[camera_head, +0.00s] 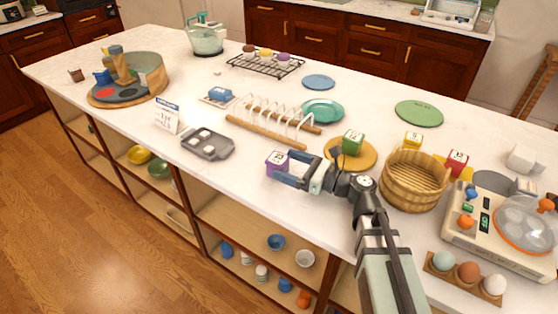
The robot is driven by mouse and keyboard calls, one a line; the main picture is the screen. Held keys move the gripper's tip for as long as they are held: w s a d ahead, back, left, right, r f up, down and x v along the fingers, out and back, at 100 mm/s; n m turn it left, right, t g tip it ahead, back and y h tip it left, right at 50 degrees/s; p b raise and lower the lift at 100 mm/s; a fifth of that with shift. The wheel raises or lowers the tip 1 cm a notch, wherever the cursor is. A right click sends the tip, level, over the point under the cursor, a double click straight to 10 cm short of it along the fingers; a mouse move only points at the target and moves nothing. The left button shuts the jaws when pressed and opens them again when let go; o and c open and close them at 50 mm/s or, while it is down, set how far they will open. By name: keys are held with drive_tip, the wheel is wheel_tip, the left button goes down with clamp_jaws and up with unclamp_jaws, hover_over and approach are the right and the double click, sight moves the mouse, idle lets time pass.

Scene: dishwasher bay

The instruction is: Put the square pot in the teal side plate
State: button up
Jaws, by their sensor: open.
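The teal side plate (322,110) lies empty on the white counter, behind and right of the white wire rack. My gripper (284,168) is open, low over the counter's front part, with its fingers pointing left. A small purple box-shaped thing (274,167) with a pale marked top stands at its fingertips; I cannot tell whether it lies between the fingers or just beyond them. No thing is clearly a square pot; a small brown squarish vessel (76,76) at the far left and a whitish squarish thing (522,158) at the right are too small to tell.
The white rack (270,120) on wooden rails stands between my gripper and the teal plate. A grey tray (207,146) lies left. Bare counter surrounds the green plate (419,113).

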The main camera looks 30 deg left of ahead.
drive_tip(key=shift+w+d, duration=0.1)
drive_tip(key=shift+d, duration=0.8)
drive_tip(key=shift+r, duration=0.1)
drive_tip(key=shift+r, duration=2.25)
approach(269, 157)
drive_tip(key=shift+w+a+f, duration=0.15)
drive_tip(key=shift+w+a, duration=0.05)
drive_tip(key=shift+a, duration=0.35)
drive_tip(key=shift+w+a+f, duration=0.15)
drive_tip(key=shift+w+a, duration=0.05)
drive_tip(key=shift+a, duration=0.35)
drive_tip(key=shift+s+a, duration=0.15)
drive_tip(key=shift+a, duration=1.1)
drive_tip(key=shift+s+a, duration=0.2)
drive_tip(key=shift+a, duration=1)
drive_tip(key=shift+s+a, duration=0.15)
drive_tip(key=shift+a, duration=1.1)
